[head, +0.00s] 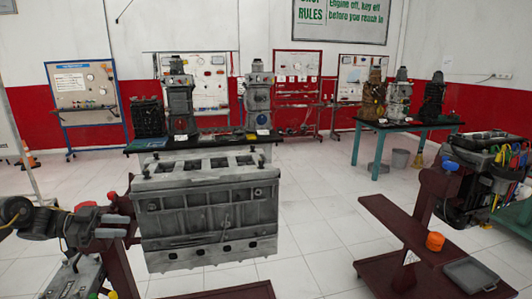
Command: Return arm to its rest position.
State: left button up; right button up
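My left arm comes in from the left edge, with a dark wrist and a yellow cable. My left gripper (118,226) is at the left end of the large grey engine block (210,212), in front of the dark red stand post. Two grey finger-like parts show there, one above the other. I cannot tell whether they are apart and empty or closed on something. The engine block hangs level on its dark red stand (222,292). My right arm and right gripper are not in view.
Behind are a dark table (215,141) and a teal-legged table (410,124) with engines. White floor between is clear.

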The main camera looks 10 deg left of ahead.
pick_arm(q)
jog(key=w+d+f+m+y, duration=0.1)
jog(key=d+f+m+y, duration=0.1)
jog(key=d+f, duration=1.4)
jog(key=s+d+f+n+t+y, duration=0.2)
jog(key=s+d+f, duration=0.25)
jog(key=d, duration=0.35)
jog(key=s+d+f+n+t+y, duration=0.1)
jog(key=s+d+f+t+y, duration=0.15)
jog(key=d+f, duration=0.4)
jog(key=s+a+f+n+g+y, duration=0.1)
jog(key=s+a+n+g+y, duration=0.2)
jog(key=s, duration=0.7)
jog(key=s+a+f+n+g+y, duration=0.1)
jog(key=s+a+n+g+y, duration=0.15)
jog(key=s+n, duration=0.45)
jog(key=s+a+f+n+g+y, duration=0.1)
jog(key=s+a+n+g+y, duration=0.15)
jog(key=s, duration=0.95)
notch_tip(320, 180, down, 26)
jog(key=s+m, duration=0.1)
jog(key=s+a+f, duration=0.1)
jog(key=s+f, duration=0.6)
jog(key=s, duration=0.1)
jog(key=s+a+f+g, duration=0.1)
jog(key=s+a+f, duration=0.1)
jog(key=s+f, duration=0.6)
jog(key=shift+s+a+f, duration=0.2)
jog(key=shift+s+a, duration=0.05)
jog(key=shift+a, duration=0.05)
